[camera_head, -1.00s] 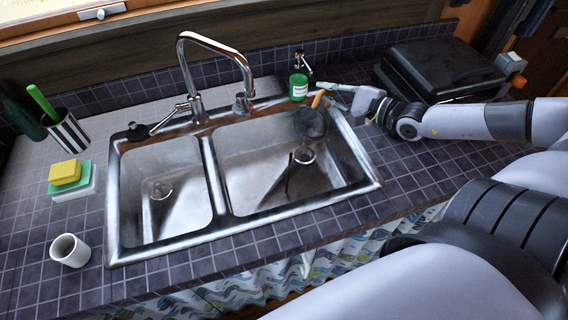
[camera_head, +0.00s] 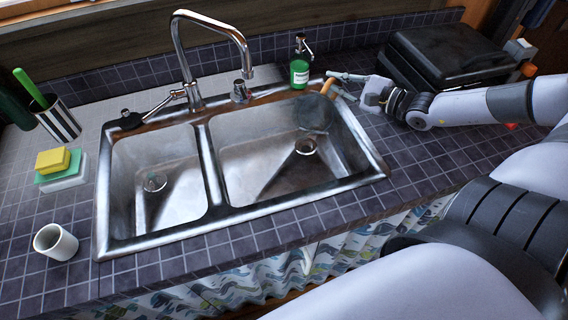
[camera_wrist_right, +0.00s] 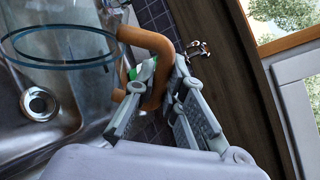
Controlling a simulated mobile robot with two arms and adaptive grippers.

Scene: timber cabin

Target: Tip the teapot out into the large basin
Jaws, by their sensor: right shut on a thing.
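The teapot (camera_head: 315,112) has a dark, see-through body and an orange-brown handle (camera_head: 327,86). It is tilted over the far right corner of the large basin (camera_head: 258,160), the right one of the sink. My right gripper (camera_head: 338,86) is shut on the handle from the right. In the right wrist view the handle (camera_wrist_right: 150,42) passes between the fingers, and the clear glass body (camera_wrist_right: 60,75) with teal rings hangs over the basin. I cannot tell whether any liquid is left inside. My left gripper is not in view.
A green soap bottle (camera_head: 300,66) stands close behind the teapot. The tap (camera_head: 215,45) arches over the sink's back. A black case (camera_head: 445,50) stands beyond my right arm. A white cup (camera_head: 56,242), sponges (camera_head: 58,165) and a striped holder (camera_head: 58,120) stand left.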

